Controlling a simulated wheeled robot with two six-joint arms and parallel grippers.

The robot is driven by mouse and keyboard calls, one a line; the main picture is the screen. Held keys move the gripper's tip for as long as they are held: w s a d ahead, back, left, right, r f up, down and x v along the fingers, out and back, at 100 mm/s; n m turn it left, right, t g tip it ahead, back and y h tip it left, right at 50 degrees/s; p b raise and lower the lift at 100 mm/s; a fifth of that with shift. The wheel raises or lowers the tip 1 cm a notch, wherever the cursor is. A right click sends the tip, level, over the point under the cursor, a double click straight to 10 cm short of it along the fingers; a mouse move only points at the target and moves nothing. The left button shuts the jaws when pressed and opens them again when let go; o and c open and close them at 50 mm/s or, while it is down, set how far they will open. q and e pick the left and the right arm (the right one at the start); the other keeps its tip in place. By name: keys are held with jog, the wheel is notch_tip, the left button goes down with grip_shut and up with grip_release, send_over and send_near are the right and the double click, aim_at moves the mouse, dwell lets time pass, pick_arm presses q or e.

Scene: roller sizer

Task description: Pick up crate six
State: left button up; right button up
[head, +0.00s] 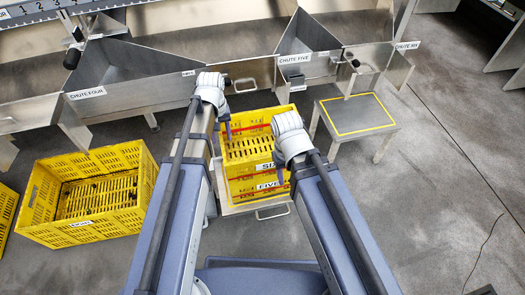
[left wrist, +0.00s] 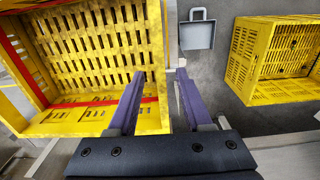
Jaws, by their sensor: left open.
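Yellow crate six (head: 244,168), labelled SIX, sits on top of yellow crate five (head: 242,187) in the middle of the head view. Its slatted inside shows empty, with a red line along its far part. My left gripper (head: 227,131) is at the crate's left side, pointing down. In the left wrist view, crate six (left wrist: 95,45) fills the upper left. The open purple fingers (left wrist: 163,85) lie either side of its wall in the picture; I cannot tell how deep they reach. My right gripper (head: 281,175) is by the crate's right side, its fingers hard to make out.
Another yellow crate (head: 90,228) stands on the floor at left and also shows in the left wrist view (left wrist: 240,65). Metal chutes (head: 130,92) line the back. A low stand with a yellow outline (head: 357,114) is at right.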

pick_arm(q)
jog(key=shift+s+f+b, duration=0.15)
jog(key=shift+f+b, duration=1.15)
jog(key=shift+b, duration=0.05)
jog(key=shift+s+f+b, duration=0.1)
jog(key=shift+f+b, duration=1.2)
jog(key=shift+r, duration=0.1)
grip_shut()
